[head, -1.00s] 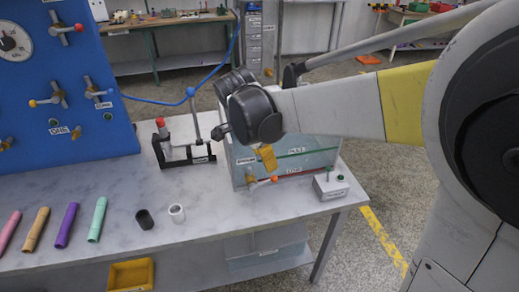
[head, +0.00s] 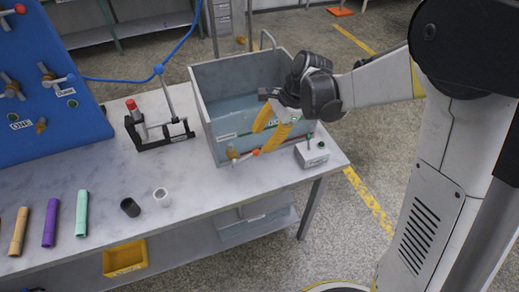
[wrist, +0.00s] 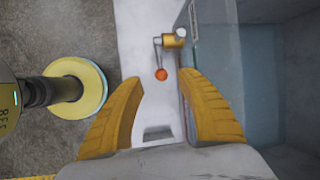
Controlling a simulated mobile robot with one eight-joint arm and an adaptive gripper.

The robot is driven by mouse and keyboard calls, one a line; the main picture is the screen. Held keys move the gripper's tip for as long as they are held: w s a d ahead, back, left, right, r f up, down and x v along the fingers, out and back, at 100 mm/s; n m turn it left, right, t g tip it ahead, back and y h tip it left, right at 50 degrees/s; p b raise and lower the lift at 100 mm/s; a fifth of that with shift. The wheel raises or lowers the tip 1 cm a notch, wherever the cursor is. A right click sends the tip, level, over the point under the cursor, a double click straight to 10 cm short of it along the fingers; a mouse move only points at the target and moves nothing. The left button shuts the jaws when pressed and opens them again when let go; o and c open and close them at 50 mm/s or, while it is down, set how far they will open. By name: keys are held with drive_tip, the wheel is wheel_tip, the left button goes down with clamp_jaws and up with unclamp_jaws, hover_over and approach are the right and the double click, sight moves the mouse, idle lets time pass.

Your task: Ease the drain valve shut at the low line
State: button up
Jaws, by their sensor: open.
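The drain valve is a brass fitting (head: 232,153) low on the front wall of a grey open tank (head: 206,105). Its thin lever ends in an orange knob (head: 256,152) and points right, along the tank front. In the wrist view the brass body (wrist: 173,41) and orange knob (wrist: 161,74) show clearly. My gripper (head: 265,138) is open, its yellow fingers pointing down at the tank's front. In the wrist view, my fingertips (wrist: 160,80) stand either side of the line to the knob, apart from it. The low-line mark is not clearly readable now.
A small grey box (head: 311,153) with a green stem stands right of the tank near the table edge. A black stand (head: 160,135) with a red cap is left. Dark and white rings (head: 162,197) and coloured tubes (head: 48,222) lie on the tabletop. Clear marble lies before the tank.

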sight(252, 154)
drive_tip(key=b+x, duration=0.2)
drive_tip(key=x, duration=0.7)
drive_tip(key=shift+b, duration=0.35)
clamp_jaws()
